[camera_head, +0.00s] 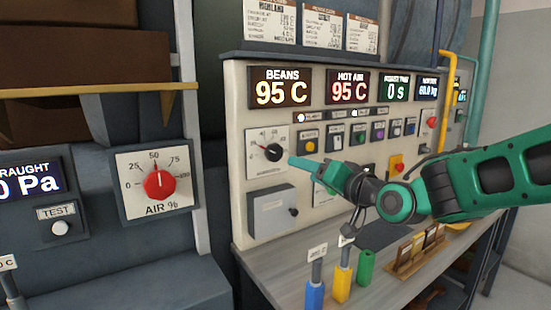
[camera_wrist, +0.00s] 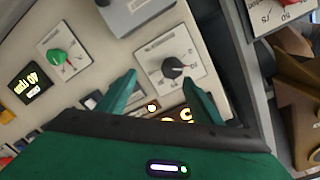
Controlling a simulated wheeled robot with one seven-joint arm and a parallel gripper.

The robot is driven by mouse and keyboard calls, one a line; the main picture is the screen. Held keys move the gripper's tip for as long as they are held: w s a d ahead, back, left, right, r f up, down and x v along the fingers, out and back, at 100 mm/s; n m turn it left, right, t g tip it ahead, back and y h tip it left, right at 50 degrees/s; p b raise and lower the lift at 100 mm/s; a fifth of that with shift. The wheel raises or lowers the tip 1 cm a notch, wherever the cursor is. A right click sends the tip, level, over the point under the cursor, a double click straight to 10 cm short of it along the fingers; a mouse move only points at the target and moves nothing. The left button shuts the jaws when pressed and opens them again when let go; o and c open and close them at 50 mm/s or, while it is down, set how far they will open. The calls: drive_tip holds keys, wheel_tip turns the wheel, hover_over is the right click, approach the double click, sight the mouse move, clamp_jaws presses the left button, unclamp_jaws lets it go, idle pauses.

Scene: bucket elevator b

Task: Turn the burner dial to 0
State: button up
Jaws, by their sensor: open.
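A black dial knob (camera_head: 272,152) sits on a white scale plate on the cream panel, under the BEANS display. Its caption is too small to read, so I cannot confirm that it is the burner dial. Its exact setting is also unclear. The black knob (camera_wrist: 172,67) shows in the wrist view between and just beyond my fingertips. My gripper (camera_wrist: 159,79) is open and empty, its two green fingers apart and pointing at the panel. In the head view my gripper (camera_head: 304,170) is just right of the black knob, apparently not touching it.
A red AIR % dial (camera_head: 160,184) on the left panel points near 50. A grey box (camera_head: 272,211) juts out below the black dial. A row of buttons (camera_head: 334,140) lies to the right. A green knob (camera_wrist: 58,57) is nearby. Colored handled tools (camera_head: 342,283) stand on the shelf below.

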sight(276, 154)
drive_tip(key=shift+t+y, duration=0.3)
drive_tip(key=x, duration=0.4)
drive_tip(key=a+r+x, duration=0.1)
drive_tip(key=x, duration=0.2)
drive_tip(key=s+x, duration=0.1)
drive_tip(key=x, duration=0.3)
drive_tip(key=shift+w+a+r, duration=0.25)
drive_tip(key=shift+w+a, duration=0.1)
drive_tip(key=c, duration=1.1)
drive_tip(key=shift+o, duration=0.2)
drive_tip(key=shift+a, duration=0.3)
drive_tip(key=shift+d, duration=0.25)
